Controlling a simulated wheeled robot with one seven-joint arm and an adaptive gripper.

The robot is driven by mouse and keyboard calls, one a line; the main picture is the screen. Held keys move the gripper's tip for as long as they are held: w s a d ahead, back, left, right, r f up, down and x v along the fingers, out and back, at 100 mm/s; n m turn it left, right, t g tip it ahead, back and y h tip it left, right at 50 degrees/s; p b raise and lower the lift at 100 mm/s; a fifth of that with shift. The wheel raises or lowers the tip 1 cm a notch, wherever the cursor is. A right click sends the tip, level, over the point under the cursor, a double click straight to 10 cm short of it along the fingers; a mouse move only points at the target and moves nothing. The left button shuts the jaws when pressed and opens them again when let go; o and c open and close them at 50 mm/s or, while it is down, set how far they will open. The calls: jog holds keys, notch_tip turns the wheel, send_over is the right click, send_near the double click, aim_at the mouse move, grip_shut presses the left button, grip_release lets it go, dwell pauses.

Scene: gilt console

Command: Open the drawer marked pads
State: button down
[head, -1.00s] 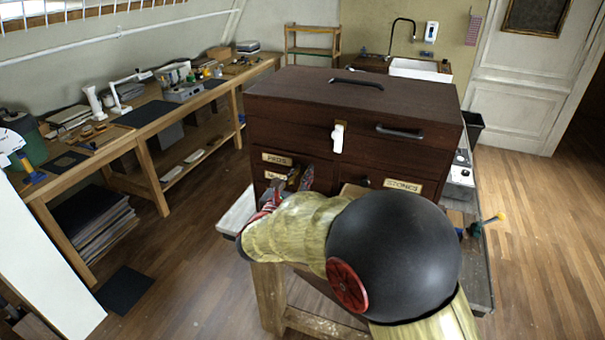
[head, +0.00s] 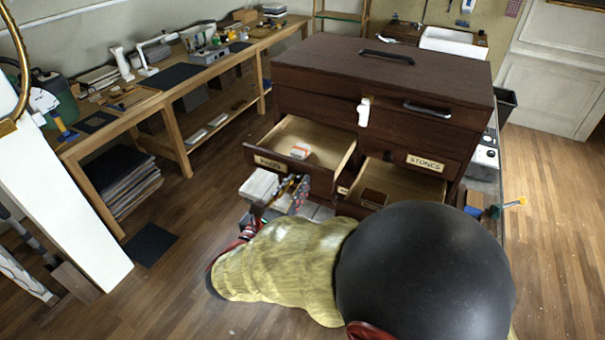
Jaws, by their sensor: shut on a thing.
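The drawer marked pads (head: 262,160) is the upper left one in the dark wooden chest (head: 385,70). It is pulled well out, showing its pale interior. A small orange and white box (head: 300,151) lies inside. My gripper (head: 293,188) is at the lower right of this drawer's front. It is shut, seemingly on the pads drawer's handle, but the contact is hidden by the fingers. My arm covers the area below.
The drawer marked stones (head: 425,163) is shut. An open drawer (head: 405,183) sticks out below it, partly behind my arm. A white latch (head: 363,112) hangs on the chest's front.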

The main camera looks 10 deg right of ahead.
jog(key=shift+s+a, duration=0.2)
jog(key=shift+s, duration=0.1)
jog(key=c, duration=1.6)
grip_release()
jog(key=shift+a, duration=0.1)
jog(key=v, duration=1.2)
